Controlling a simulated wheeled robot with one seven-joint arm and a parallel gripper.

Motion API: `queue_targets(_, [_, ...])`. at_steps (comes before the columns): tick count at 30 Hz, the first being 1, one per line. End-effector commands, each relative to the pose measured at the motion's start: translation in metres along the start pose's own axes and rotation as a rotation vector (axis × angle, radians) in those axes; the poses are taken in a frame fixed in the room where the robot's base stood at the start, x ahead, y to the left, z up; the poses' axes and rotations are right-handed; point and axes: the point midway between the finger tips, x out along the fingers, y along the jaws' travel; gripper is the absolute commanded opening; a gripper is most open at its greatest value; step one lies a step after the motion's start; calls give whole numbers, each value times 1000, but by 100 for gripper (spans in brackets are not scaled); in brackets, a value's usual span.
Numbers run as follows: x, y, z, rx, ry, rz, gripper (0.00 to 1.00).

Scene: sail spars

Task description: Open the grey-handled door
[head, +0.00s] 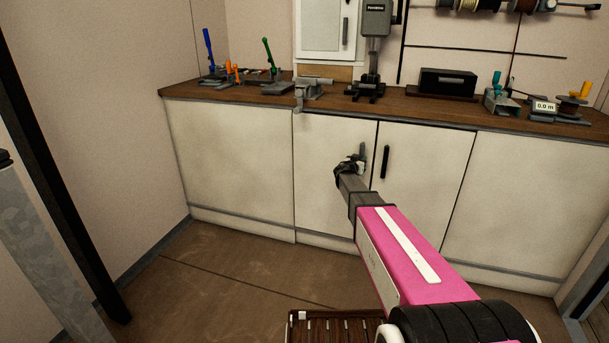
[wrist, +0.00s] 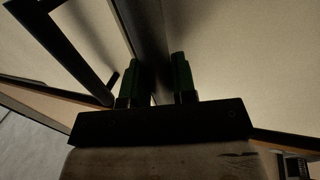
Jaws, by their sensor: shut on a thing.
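The grey-handled door (head: 328,190) is the left one of two white doors under the worktop. It looks flush with the cabinet front; I cannot tell if it stands slightly ajar. Its upright grey handle (head: 362,152) sits near the door's right edge. My gripper (head: 356,164) is at the lower part of this handle. In the wrist view, the handle (wrist: 150,35) runs between the two dark fingers of my gripper (wrist: 157,72), which are shut on it. The gripper partly hides the handle's lower end.
The neighbouring door (head: 425,185) has a black handle (head: 385,162) close to the right of my gripper; that handle also shows in the wrist view (wrist: 62,45). The wooden worktop (head: 420,114) above carries tools and a drill press (head: 375,50). Floor (head: 235,270) to the left is clear.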

Motion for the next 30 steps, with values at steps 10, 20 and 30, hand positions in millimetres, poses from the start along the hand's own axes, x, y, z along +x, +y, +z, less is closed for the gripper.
queue_targets(10, [-32, 0, 0, 0, -1, -5, 5])
queue_targets(20, [-63, -1, 0, -1, -2, -10, 5])
queue_targets(30, [-90, -2, 0, -1, -1, -10, 5])
